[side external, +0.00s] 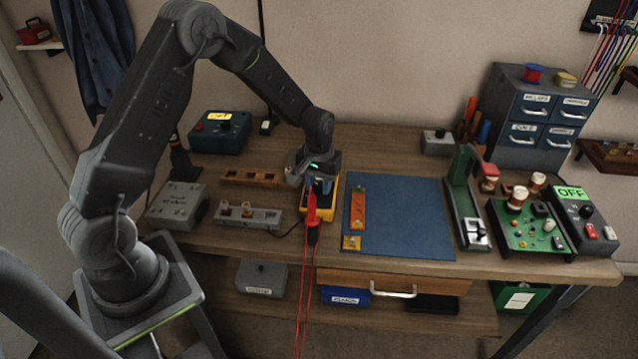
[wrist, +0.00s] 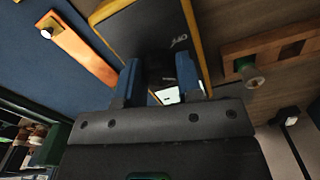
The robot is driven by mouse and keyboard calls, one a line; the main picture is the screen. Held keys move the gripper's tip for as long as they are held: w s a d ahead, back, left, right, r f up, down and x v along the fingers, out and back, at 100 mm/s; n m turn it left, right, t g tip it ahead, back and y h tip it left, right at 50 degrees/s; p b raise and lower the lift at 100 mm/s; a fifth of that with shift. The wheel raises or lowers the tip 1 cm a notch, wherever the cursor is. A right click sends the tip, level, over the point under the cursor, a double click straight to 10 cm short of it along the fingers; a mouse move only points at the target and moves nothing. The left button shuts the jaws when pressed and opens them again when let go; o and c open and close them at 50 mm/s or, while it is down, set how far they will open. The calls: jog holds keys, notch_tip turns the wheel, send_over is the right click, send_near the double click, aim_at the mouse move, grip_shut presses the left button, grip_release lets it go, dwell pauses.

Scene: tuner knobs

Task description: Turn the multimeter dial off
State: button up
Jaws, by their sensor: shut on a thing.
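The multimeter (side external: 333,199) has a yellow case and lies on the bench under my gripper, beside the blue mat. In the wrist view its dark face and yellow edge (wrist: 202,47) show ahead of my fingers, with a small white OFF mark on the face. My gripper (side external: 320,186) points down at the multimeter. In the wrist view its two blue fingers (wrist: 160,82) stand a little apart, closed on the dial, which is mostly hidden between them. I cannot tell which way the dial points. Red leads (side external: 311,208) run from the multimeter over the bench edge.
A blue mat (side external: 400,215) lies to the right, with an orange strip (side external: 358,208) on it. A grey block with knobs (side external: 248,217) and a wooden rack (side external: 255,177) stand to the left. A green circuit board (side external: 525,228) is far right.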

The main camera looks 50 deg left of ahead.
aim_at(319, 185)
jog(key=shift+n, duration=1.5)
jog(key=o, duration=0.9)
jog(key=shift+o, duration=0.2)
notch_tip(319, 185, up, 14)
jog(key=shift+f, duration=0.1)
jog(key=shift+c, duration=0.2)
